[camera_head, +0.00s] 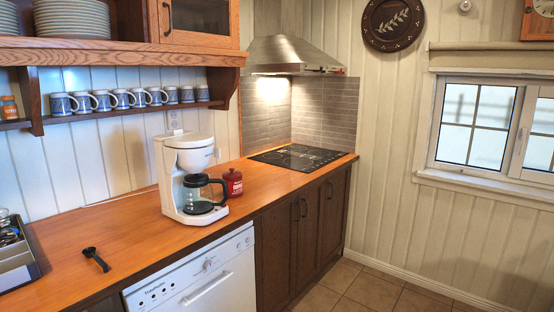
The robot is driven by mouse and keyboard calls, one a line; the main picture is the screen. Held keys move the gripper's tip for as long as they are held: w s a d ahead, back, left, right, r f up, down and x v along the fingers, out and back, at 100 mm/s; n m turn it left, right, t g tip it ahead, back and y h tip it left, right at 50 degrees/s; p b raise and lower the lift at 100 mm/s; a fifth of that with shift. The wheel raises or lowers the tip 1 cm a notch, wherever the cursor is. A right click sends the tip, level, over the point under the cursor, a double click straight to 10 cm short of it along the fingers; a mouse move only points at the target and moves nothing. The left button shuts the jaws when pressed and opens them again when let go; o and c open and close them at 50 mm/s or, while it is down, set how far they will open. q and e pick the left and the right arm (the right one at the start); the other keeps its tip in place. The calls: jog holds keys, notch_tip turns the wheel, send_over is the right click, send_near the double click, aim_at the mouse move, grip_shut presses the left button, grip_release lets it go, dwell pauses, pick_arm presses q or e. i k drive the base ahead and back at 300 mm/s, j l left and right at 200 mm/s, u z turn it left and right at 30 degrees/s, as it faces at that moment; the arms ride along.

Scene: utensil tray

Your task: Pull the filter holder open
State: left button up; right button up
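A white coffee maker (168,172) stands upright on the wooden counter. Its filter holder (196,159) is the rounded white part at the upper front, above the carafe. It sits in line under the top of the machine and looks closed. A glass carafe (204,193) with a black handle stands on the machine's base below it. Neither of my grippers shows in the head view.
A red jar (233,181) stands just right of the coffee maker. A black scoop (96,259) and a utensil tray (18,262) lie on the counter (125,227) to the left. A cooktop (297,157) is farther back. A shelf with mugs (104,101) hangs above.

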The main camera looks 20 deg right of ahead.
aim_at(196, 160)
jog(key=z, duration=0.1)
jog(key=i+l+u, duration=0.1)
jog(key=l, duration=0.25)
jog(key=i+l, duration=0.25)
jog(key=i+l+u, duration=0.15)
jog(key=l, duration=0.35)
jog(key=i+l, duration=0.15)
jog(key=l, duration=0.2)
jog(key=i+l+u, duration=0.15)
jog(key=l, duration=0.25)
jog(key=i+l, duration=0.1)
jog(key=l, duration=0.25)
jog(key=i+l+u, duration=0.15)
jog(key=l, duration=0.25)
